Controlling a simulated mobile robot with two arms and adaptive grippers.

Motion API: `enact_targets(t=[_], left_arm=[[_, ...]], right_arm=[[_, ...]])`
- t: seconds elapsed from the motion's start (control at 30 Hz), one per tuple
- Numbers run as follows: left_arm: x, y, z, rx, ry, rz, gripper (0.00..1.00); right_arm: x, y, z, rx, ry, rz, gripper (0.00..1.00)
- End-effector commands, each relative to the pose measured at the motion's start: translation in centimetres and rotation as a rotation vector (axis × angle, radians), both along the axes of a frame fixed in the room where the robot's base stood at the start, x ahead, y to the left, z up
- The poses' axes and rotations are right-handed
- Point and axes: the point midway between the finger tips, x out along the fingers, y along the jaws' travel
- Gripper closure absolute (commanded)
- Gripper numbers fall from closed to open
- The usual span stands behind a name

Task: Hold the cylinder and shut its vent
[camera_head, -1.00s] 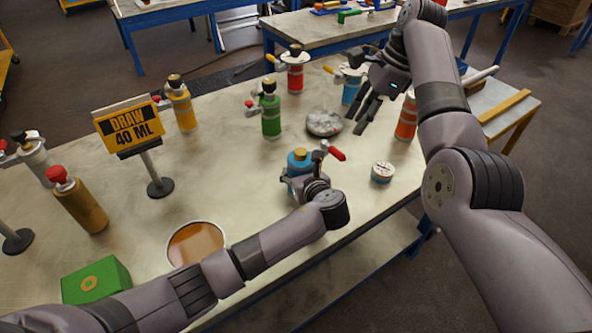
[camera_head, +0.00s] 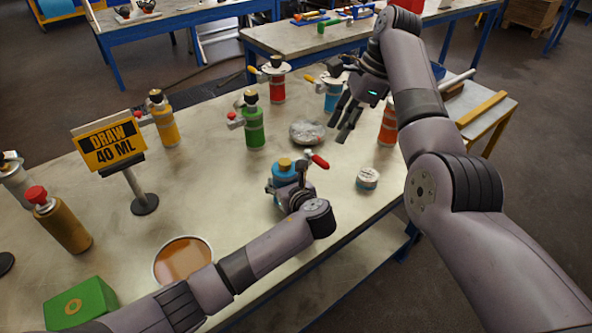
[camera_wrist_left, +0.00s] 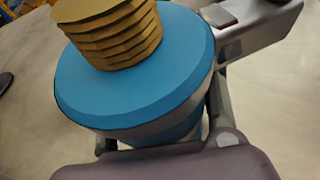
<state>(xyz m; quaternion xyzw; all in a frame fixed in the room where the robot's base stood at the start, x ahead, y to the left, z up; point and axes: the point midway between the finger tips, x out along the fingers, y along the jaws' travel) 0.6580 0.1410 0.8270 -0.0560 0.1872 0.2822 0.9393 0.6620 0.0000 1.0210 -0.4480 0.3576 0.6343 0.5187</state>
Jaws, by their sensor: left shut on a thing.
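A blue cylinder (camera_head: 285,171) with a brass cap stands near the bench's front edge. My left gripper (camera_head: 283,190) is shut around its body. A red-handled lever (camera_head: 318,161) sticks out on the cylinder's right side, pointing right. My right gripper (camera_head: 338,132) hangs above and behind the lever, apart from it, its fingers spread and empty. The lower part of the cylinder is hidden by my left gripper.
Green (camera_head: 254,128), yellow (camera_head: 165,125), red (camera_head: 277,88), another blue (camera_head: 333,97) and orange (camera_head: 387,130) cylinders stand behind. A grey dish (camera_head: 307,132) and a small round tin (camera_head: 367,179) lie nearby. A "DRAW 40 ML" sign (camera_head: 109,143) stands left.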

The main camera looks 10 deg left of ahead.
Motion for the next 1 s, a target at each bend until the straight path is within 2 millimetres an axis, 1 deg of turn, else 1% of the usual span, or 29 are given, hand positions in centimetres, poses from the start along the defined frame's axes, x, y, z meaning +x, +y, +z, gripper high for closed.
enact_targets(t=[0.9,0.97,1.0], left_arm=[[-0.02,0.02,-0.03,0.001,0.002,0.001,1.0],[-0.02,0.02,-0.04,0.001,0.002,0.001,1.0],[-0.02,0.02,-0.04,0.001,0.002,0.001,1.0]], right_arm=[[0.0,0.0,0.0,0.0,0.0,0.0,0.67],[0.02,-0.02,-0.06,0.0,-0.001,-0.001,0.63],[0.11,-0.07,-0.22,0.002,-0.004,-0.005,0.63]])
